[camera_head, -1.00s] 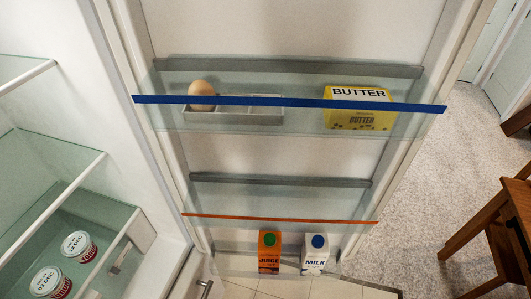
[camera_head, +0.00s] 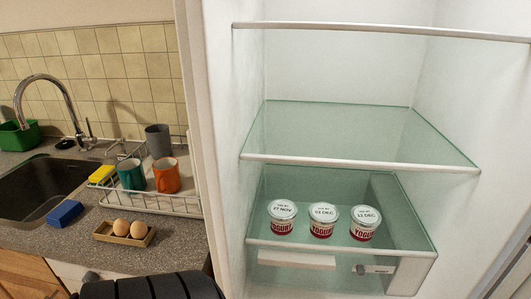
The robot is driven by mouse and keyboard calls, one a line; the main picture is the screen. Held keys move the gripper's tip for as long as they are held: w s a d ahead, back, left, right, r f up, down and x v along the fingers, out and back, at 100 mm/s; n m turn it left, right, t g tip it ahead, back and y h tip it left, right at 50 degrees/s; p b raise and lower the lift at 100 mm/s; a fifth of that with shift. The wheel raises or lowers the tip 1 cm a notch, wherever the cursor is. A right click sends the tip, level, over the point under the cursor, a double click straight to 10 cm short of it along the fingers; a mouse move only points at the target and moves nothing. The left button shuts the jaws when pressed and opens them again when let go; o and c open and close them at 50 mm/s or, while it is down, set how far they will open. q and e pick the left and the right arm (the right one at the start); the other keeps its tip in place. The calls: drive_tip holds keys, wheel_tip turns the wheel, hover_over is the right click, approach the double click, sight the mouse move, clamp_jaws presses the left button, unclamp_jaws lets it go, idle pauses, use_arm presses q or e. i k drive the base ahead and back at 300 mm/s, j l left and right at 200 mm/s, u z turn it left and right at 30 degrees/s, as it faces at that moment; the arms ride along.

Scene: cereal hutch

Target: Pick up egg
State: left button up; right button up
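Two brown eggs, a left egg (camera_head: 121,227) and a right egg (camera_head: 139,229), sit side by side in a small wooden tray (camera_head: 107,238) on the grey counter, left of the fridge. A black ribbed part of my own body shows at the bottom edge, in front of the counter. Neither gripper shows in the head view. The egg in the fridge door is out of view now.
The open fridge (camera_head: 345,132) fills the right, with several glass shelves and yogurt cups (camera_head: 322,220) on a low one. A dish rack (camera_head: 180,205) with an orange mug (camera_head: 166,176) and teal mug (camera_head: 131,175) stands behind the tray. A sink (camera_head: 52,185) lies left.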

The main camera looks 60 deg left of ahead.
sight(121, 227)
drive_tip(key=u, duration=3.2)
drive_tip(key=i+j+z, duration=0.1)
drive_tip(key=j, duration=0.15)
drive_tip(key=j+z, duration=0.1)
drive_tip(key=j, duration=0.15)
drive_tip(key=i, duration=0.05)
